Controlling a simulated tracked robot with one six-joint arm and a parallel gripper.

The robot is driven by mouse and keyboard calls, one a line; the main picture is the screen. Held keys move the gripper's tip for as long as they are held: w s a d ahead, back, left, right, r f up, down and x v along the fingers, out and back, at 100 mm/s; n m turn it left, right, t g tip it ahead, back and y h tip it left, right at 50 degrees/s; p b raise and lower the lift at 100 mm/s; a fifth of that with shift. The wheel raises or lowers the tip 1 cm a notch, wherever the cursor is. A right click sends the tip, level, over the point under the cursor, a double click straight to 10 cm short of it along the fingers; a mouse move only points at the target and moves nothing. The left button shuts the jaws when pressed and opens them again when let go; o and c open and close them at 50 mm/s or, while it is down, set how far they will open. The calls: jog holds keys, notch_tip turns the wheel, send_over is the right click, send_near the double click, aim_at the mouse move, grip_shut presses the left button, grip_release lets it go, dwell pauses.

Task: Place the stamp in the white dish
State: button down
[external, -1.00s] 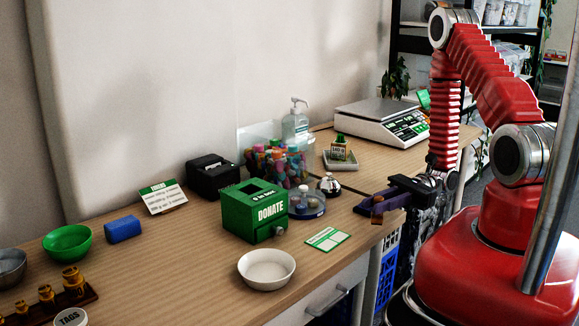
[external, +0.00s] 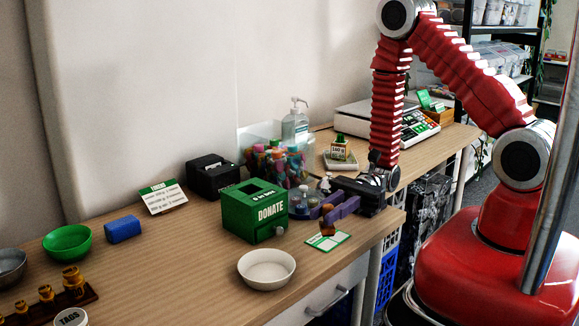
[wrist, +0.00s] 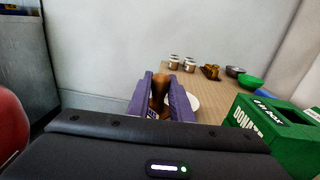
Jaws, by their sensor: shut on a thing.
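The stamp (external: 328,221) is a small brown piece held between the purple fingers of my gripper (external: 334,212), above the green-edged card. The wrist view also shows the stamp (wrist: 159,92) upright between the two fingers (wrist: 160,98). The white dish (external: 267,269) stands near the table's front edge, to the left of and nearer the camera than my gripper. In the wrist view the white dish (wrist: 191,102) shows only partly, behind the right finger.
The green donation box (external: 256,212) stands left of my gripper, behind the dish. The green-edged card (external: 339,240) lies below the stamp. A green bowl (external: 67,242) and a blue block (external: 123,229) are farther left. Bare tabletop (external: 190,262) lies left of the dish.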

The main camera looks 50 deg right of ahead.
jog(key=a+r+g, duration=0.1)
jog(key=a+r, duration=0.2)
jog(key=a, duration=0.6)
notch_tip(320, 180, up, 2)
jog(key=r+m+t, duration=0.1)
jog(key=t, duration=0.1)
send_over(277, 269)
jog(key=shift+w+f, duration=0.1)
jog(key=shift+f, duration=0.15)
jog(key=shift+f, duration=2.95)
jog(key=shift+f, duration=2.05)
